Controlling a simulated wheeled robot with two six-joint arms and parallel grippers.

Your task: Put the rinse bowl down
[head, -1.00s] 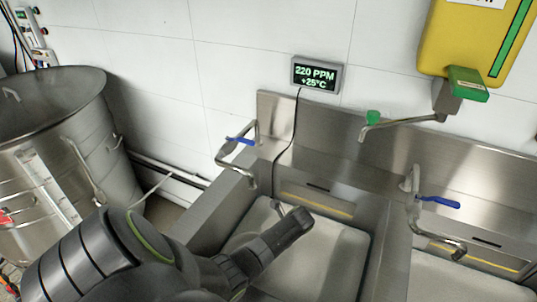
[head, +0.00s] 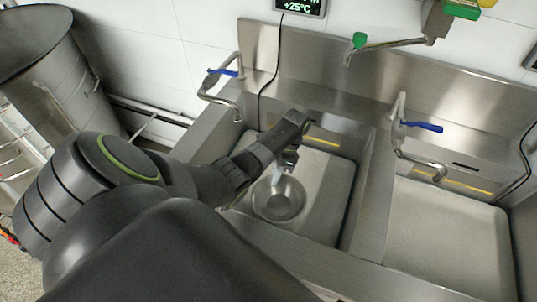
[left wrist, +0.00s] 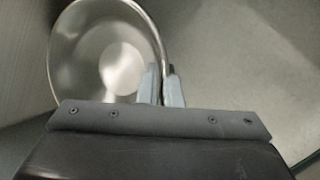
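The rinse bowl (head: 279,198) is a round, shiny metal bowl inside the left sink basin (head: 325,200). It also shows large in the left wrist view (left wrist: 90,50), where it looks empty. My left gripper (head: 288,158) is over this basin at the bowl's far rim. In the left wrist view my left gripper's fingers (left wrist: 162,84) stand close together, one on each side of the rim, shut on it. I cannot tell whether the bowl touches the basin's pale bottom. My right gripper is not in view.
A divider (head: 378,195) separates the left basin from the empty-looking right basin (head: 450,235). Taps with blue levers (head: 222,72) (head: 422,126) and a green-handled spout (head: 385,43) overhang the sink. A large steel vessel (head: 50,65) stands at left.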

